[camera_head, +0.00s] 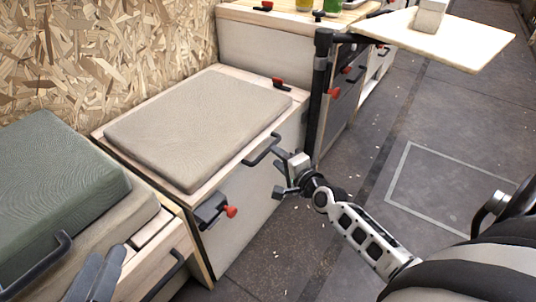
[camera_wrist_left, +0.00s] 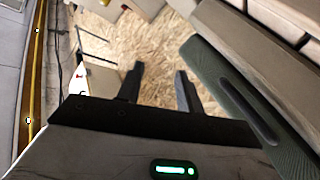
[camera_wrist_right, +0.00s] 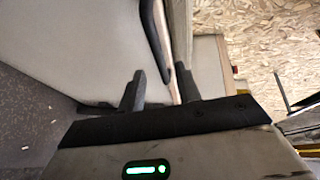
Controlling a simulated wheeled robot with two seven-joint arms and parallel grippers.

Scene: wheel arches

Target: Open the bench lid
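The bench lid (camera_head: 195,125) is a pale wooden board with a beige cushion on top, and it lies flat and closed on the bench box. A dark bar handle (camera_head: 262,149) is on its front edge, towards the right end. My right gripper (camera_head: 283,174) is beside this handle at the front of the bench. In the right wrist view the handle (camera_wrist_right: 156,40) runs down towards the gap between the parted fingers (camera_wrist_right: 160,85); contact cannot be told. My left gripper (camera_head: 95,277) is low at the left, with its fingers (camera_wrist_left: 158,82) apart and empty.
A green cushion (camera_head: 55,185) lies on the neighbouring bench at the left, with its own dark handle. A dark latch with a red knob (camera_head: 230,211) is on the bench front. A dark post and a raised table leaf (camera_head: 440,38) stand at the right. Floor at right is clear.

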